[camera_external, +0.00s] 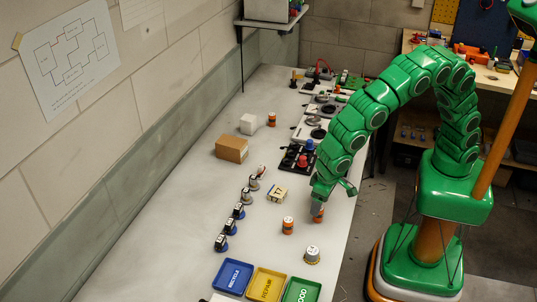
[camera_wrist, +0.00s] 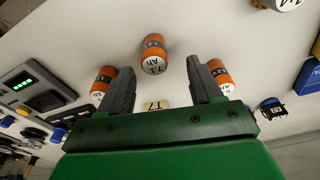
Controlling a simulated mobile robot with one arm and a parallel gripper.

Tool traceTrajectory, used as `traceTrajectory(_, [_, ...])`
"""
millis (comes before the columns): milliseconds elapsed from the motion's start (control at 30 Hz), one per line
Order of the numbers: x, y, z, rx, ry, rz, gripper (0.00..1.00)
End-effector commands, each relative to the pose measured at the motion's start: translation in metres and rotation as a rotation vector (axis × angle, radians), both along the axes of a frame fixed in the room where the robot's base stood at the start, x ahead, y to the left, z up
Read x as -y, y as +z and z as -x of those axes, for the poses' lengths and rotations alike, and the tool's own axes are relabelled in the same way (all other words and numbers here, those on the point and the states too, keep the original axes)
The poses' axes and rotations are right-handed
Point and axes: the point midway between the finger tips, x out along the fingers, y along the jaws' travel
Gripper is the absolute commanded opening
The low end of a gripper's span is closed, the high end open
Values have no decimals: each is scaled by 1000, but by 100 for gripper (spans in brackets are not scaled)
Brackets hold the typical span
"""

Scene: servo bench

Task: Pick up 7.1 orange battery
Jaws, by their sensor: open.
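In the wrist view, an orange battery (camera_wrist: 153,53) with a white labelled end that seems to read 7.1 is centred beyond my gripper (camera_wrist: 162,70). The jaws are open and nothing is between them. A second orange battery (camera_wrist: 103,80) is partly behind the left finger, and a third (camera_wrist: 220,74) is beside the right finger. In the external view, my gripper (camera_external: 318,205) is low over the bench, right above or at an orange battery (camera_external: 318,216). Another orange battery (camera_external: 288,225) stands to its left, and one (camera_external: 272,119) stands farther back. Their labels are unreadable there.
A silver-white cylinder (camera_external: 312,254) stands in front of my gripper. Blue (camera_external: 233,276), yellow (camera_external: 266,284) and green (camera_external: 302,291) trays are at the near end. A T7 block (camera_external: 277,193), servos (camera_external: 239,211), a brown box (camera_external: 231,148) and a black holder (camera_external: 296,157) are nearby.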

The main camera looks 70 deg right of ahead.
Motion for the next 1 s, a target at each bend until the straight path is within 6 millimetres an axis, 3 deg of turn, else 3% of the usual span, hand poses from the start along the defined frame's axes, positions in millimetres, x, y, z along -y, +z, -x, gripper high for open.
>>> traceTrajectory(233, [3, -17, -1, -2, 1, 2, 64])
traceTrajectory(533, [8, -55, -3, -4, 1, 3, 64])
traceTrajectory(800, [8, -57, -4, -1, 1, 2, 64])
traceTrajectory(1000, [8, -57, -4, -1, 1, 2, 34])
